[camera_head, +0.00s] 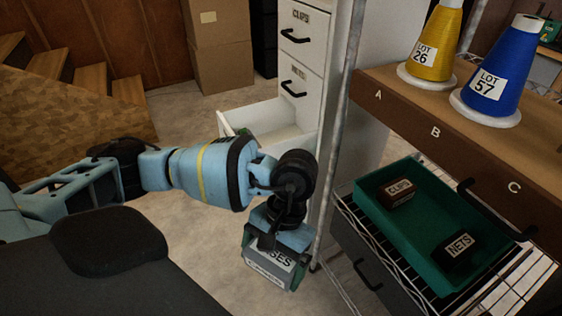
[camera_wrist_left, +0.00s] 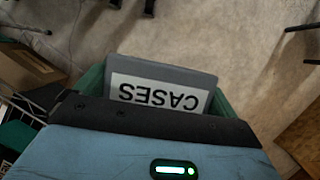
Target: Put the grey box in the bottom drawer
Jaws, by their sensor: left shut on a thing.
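The grey box (camera_head: 270,270) has a white label, partly covered in the head view; its label reads CASES in the wrist view (camera_wrist_left: 200,80). My left gripper (camera_head: 274,252) is shut on the box and holds it in the air, in front of the white cabinet (camera_head: 308,75). The wrist view shows the gripper's green fingers (camera_wrist_left: 158,100) on either side of the box. The cabinet's bottom drawer (camera_head: 270,120) is pulled open, behind and above the gripper in the picture. My right gripper is not in view.
A metal rack post (camera_head: 338,130) stands right of the gripper. A green tray (camera_head: 415,255) with two dark boxes sits on the wire rack. Yellow (camera_head: 434,45) and blue (camera_head: 498,80) thread cones stand on a brown shelf. Cardboard boxes (camera_head: 222,60) stand behind. Floor is clear left of the drawer.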

